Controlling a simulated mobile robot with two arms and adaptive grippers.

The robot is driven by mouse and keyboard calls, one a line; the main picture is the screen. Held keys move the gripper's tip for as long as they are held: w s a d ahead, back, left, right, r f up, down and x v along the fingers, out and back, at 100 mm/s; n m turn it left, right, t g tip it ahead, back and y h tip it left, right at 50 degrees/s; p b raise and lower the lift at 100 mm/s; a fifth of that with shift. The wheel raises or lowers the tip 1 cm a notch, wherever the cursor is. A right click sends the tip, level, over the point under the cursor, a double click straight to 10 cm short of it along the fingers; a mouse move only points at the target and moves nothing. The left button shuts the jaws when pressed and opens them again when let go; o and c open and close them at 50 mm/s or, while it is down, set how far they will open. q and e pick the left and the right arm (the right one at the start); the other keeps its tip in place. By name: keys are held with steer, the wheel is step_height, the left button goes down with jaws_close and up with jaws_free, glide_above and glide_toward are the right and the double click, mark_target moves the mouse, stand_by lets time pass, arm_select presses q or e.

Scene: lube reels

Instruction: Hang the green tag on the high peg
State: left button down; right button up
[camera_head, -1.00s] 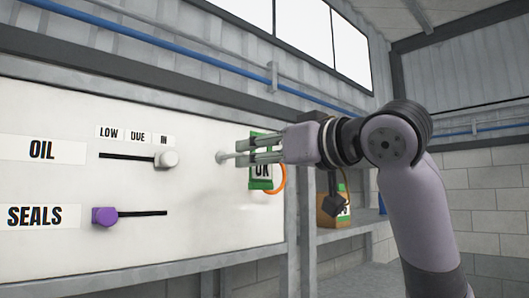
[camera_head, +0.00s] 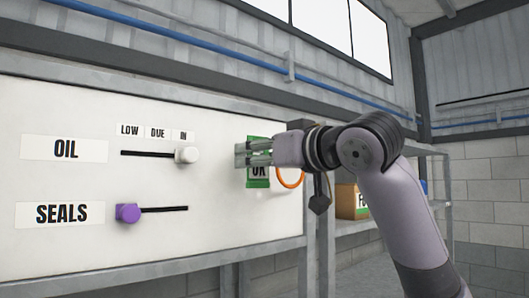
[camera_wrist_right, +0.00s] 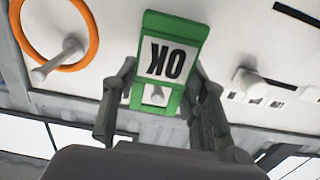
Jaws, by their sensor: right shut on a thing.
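The green tag (camera_head: 258,183) with a white OK label is in my right gripper (camera_head: 243,155), in front of the white board. In the wrist view the tag (camera_wrist_right: 172,58) appears upside down between the two fingers, which are shut on it. A pale peg (camera_wrist_right: 155,96) shows in the opening of the tag's green frame. I cannot tell how far the peg reaches through it. In the head view this peg is hidden behind the gripper and tag. My left gripper is not in view.
An orange ring (camera_wrist_right: 93,30) hangs around another peg (camera_wrist_right: 58,60) beside the tag. The board (camera_head: 70,110) carries a white OIL slider knob (camera_head: 186,155) and a purple SEALS knob (camera_head: 128,213). A brown box (camera_head: 347,201) stands on the shelf at right.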

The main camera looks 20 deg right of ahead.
steer(key=shift+w+a, duration=0.2)
steer(key=shift+w, duration=0.3)
steer(key=shift+w+a+f, duration=0.25)
steer(key=shift+w+f, duration=0.25)
steer(key=shift+w, duration=0.25)
steer(key=o, duration=1)
steer(key=shift+c, duration=0.2)
steer(key=shift+s, duration=0.1)
